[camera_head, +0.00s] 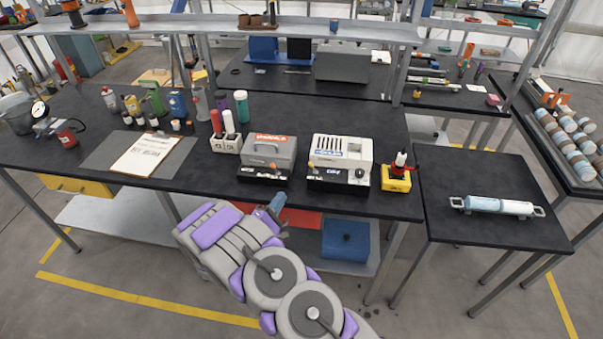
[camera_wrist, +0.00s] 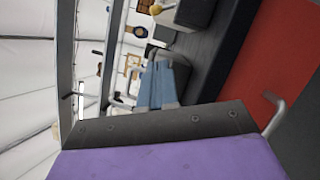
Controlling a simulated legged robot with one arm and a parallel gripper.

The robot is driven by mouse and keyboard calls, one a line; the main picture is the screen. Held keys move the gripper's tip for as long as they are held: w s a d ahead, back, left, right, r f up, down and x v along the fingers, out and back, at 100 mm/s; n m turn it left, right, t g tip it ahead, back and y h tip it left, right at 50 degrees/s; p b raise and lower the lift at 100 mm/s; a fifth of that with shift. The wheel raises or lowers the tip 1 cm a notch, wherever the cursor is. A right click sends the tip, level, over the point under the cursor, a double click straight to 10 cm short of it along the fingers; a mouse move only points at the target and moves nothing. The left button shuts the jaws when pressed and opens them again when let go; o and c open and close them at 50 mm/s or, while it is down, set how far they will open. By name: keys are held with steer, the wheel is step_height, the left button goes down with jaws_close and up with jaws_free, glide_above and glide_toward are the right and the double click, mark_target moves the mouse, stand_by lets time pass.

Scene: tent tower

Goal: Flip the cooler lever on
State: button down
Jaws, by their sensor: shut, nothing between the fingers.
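Two small machines stand side by side at the front edge of the black workbench. The left one is a grey box (camera_head: 268,153) with a handle on its lid and an orange label. The right one is a cream box (camera_head: 340,153) with dark vents and a blue label. Both have black bases with small displays. I cannot tell which one is the cooler, and no lever is clear at this size. My gripper (camera_head: 276,202) is just in front of the bench edge, below the grey box, apart from both machines. Its blue fingers (camera_wrist: 163,84) are shut and empty in the wrist view.
A white bottle rack (camera_head: 227,144) stands left of the grey box. A yellow holder (camera_head: 397,178) with a red-and-black item stands right of the cream box. Below the bench are a red surface (camera_head: 305,219) and a blue box (camera_head: 345,242). A clipboard (camera_head: 143,155) lies at left.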

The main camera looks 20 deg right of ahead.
mark_target(313, 168)
steer(key=b+x, duration=0.2)
steer(key=x, duration=0.7)
steer(key=shift+w+d+f, duration=0.1)
steer(key=shift+w+d, duration=0.05)
steer(key=shift+d, duration=0.05)
steer(key=d, duration=0.1)
steer(key=d+r+b, duration=0.1)
steer(key=shift+d+r, duration=0.2)
steer(key=shift+d, duration=0.2)
steer(key=shift+d+r, duration=0.2)
steer(key=shift+d, duration=0.25)
